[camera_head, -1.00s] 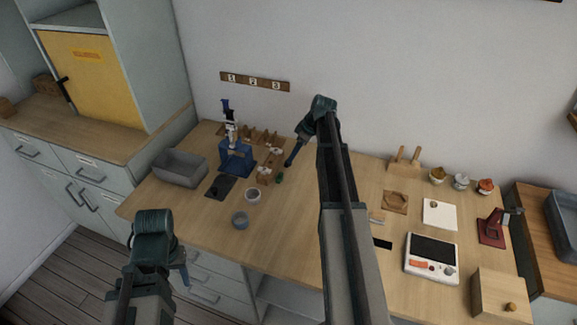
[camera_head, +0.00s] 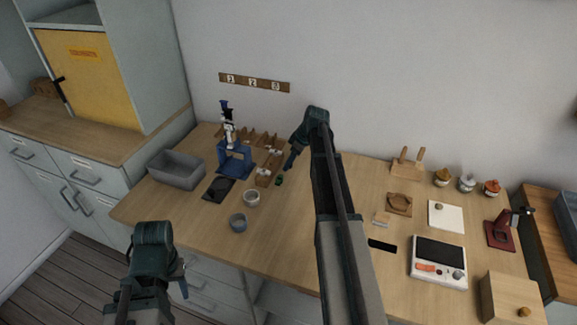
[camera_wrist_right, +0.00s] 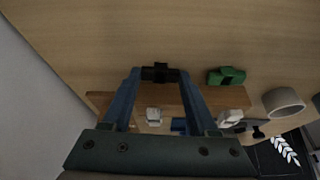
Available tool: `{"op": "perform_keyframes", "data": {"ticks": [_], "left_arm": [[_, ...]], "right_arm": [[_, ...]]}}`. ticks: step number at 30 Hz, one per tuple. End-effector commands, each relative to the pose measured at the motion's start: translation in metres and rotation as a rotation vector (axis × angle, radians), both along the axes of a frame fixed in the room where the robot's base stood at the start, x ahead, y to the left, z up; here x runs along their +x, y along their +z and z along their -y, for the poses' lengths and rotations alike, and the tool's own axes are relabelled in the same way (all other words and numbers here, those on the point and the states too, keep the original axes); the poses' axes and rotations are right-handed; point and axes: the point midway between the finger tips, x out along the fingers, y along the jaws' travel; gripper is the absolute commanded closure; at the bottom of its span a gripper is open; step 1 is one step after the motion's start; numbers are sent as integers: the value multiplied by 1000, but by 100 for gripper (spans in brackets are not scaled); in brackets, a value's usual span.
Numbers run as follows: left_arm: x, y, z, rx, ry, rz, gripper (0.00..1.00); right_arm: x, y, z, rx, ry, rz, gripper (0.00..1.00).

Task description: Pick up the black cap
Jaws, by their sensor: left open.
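The black cap (camera_wrist_right: 160,73) shows in the right wrist view, between the fingertips of my right gripper (camera_wrist_right: 160,76), at the edge of a wooden rack (camera_wrist_right: 98,101). The fingers stand apart on either side of it; I cannot tell whether they touch it. In the head view my right gripper (camera_head: 290,164) is low over the table beside the rack, and I cannot make out the cap there. My left gripper (camera_head: 183,284) is open and empty, in front of the table's front edge.
A green clip-like piece (camera_wrist_right: 227,76) lies just right of the cap. A pale cup (camera_head: 251,198), a grey cup (camera_head: 238,223), a blue stand (camera_head: 236,158) and a grey bin (camera_head: 176,169) are nearby. A scale (camera_head: 440,262) stands at the right.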

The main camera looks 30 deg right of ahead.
Motion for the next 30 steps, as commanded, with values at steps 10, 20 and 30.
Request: {"op": "perform_keyframes", "data": {"ticks": [10, 20, 30], "left_arm": [[0, 0, 0, 0, 0, 0, 50], [0, 5, 0, 0, 0, 0, 50], [0, 29, 0, 0, 0, 0, 50]], "right_arm": [[0, 0, 0, 0, 0, 0, 93], [0, 5, 0, 0, 0, 0, 93], [0, 29, 0, 0, 0, 0, 93]]}}
